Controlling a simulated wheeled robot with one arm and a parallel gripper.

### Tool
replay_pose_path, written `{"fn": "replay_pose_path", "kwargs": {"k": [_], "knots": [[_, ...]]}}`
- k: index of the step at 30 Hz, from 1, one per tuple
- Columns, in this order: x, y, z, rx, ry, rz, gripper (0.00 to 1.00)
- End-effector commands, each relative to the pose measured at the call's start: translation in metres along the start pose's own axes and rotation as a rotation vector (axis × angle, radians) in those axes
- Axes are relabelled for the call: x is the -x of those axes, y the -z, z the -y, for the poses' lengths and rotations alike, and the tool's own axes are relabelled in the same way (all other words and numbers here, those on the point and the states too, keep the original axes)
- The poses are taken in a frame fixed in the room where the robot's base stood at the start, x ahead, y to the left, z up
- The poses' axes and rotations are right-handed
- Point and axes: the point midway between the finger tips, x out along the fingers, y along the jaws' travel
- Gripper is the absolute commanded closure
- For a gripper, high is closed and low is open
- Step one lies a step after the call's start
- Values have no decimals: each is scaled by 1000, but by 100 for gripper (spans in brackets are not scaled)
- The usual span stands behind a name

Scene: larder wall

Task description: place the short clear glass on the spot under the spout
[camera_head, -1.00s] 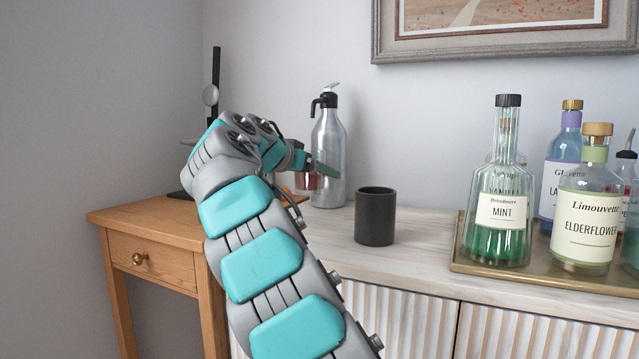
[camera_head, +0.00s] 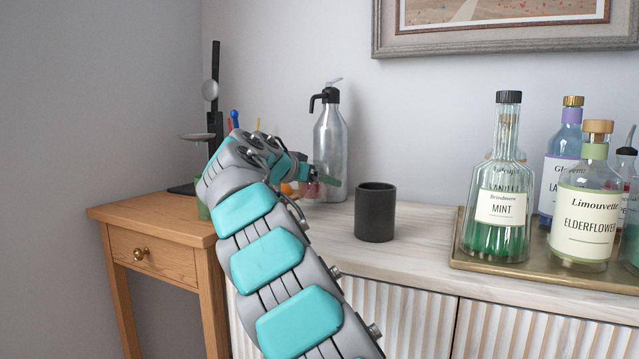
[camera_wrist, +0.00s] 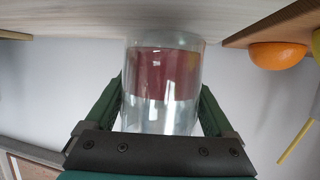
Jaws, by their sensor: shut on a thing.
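The short clear glass (camera_wrist: 162,115) stands between the two green fingers of my gripper (camera_wrist: 161,90) in the wrist view, with a red band in its middle that I cannot tell as contents or something seen through it. My gripper is shut on it. In the head view only a reddish bit of the glass (camera_head: 308,190) shows behind a green finger. A silver siphon bottle (camera_head: 331,155) with a black head and a spout pointing left stands just behind it. The glass is low near the spout side; whether its base touches the counter is hidden.
A black cup (camera_head: 375,212) stands on the pale counter (camera_head: 415,235), right of my gripper. A brass tray (camera_head: 475,262) with several syrup bottles is farther right. A wooden side table (camera_head: 150,222) at left holds a black stand (camera_head: 214,130). An orange fruit half (camera_wrist: 278,54) shows in the wrist view.

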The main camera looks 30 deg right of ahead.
Motion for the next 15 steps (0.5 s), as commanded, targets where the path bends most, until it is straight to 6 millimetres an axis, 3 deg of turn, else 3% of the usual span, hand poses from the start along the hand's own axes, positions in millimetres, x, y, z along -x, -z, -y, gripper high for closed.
{"fn": "replay_pose_path", "kwargs": {"k": [15], "knots": [[-3,-6,-1,-2,0,-2,100]]}}
